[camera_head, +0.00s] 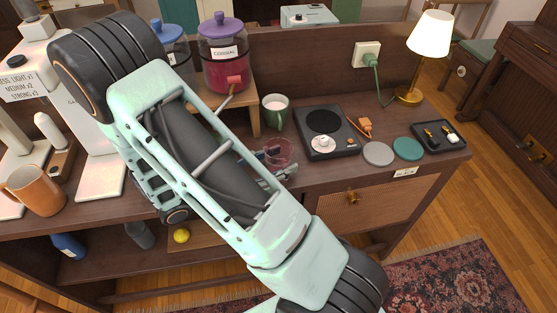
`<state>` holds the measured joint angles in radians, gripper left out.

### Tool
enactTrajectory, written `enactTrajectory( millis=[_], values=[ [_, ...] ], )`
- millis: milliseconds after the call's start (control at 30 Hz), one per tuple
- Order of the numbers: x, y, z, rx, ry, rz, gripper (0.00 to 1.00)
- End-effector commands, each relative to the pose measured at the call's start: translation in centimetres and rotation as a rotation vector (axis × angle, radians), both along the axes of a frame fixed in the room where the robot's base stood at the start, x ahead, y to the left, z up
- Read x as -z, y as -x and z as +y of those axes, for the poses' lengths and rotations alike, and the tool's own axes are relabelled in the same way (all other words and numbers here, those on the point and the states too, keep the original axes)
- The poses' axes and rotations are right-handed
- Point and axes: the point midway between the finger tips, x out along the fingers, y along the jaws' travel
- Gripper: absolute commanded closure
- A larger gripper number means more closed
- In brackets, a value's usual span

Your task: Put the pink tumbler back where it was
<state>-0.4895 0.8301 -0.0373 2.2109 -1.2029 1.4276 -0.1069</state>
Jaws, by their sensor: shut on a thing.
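The pink tumbler (280,151) is a small, see-through pinkish glass near the middle of the sideboard, behind my arm. My gripper (277,167) is shut on it; the arm hides much of the gripper and part of the tumbler. I cannot tell whether the tumbler's base touches the sideboard top (330,172). It is in front of the green mug and to the left of the black hotplate.
A dispenser of red drink labelled CORDIAL (224,62) stands on a wooden riser (254,111). A green mug (275,109), black hotplate (340,139), grey coaster (378,153), teal coaster (407,148), black tray (456,137) and lamp (429,36) stand rightward. An orange mug (37,190) is at left.

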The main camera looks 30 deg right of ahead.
Motion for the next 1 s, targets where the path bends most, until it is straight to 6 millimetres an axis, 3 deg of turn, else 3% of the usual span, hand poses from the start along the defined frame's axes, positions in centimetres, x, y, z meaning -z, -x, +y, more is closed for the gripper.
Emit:
enactTrajectory(
  millis=[200,567,1000],
  values=[
    [0.1,0.0,0.0,0.0,0.0,0.0,0.37],
    [-0.4,0.0,0.2,-0.001,-0.001,0.0,0.37],
    [-1.5,0.9,8.8,-0.003,-0.001,-0.001,0.37]
  ],
)
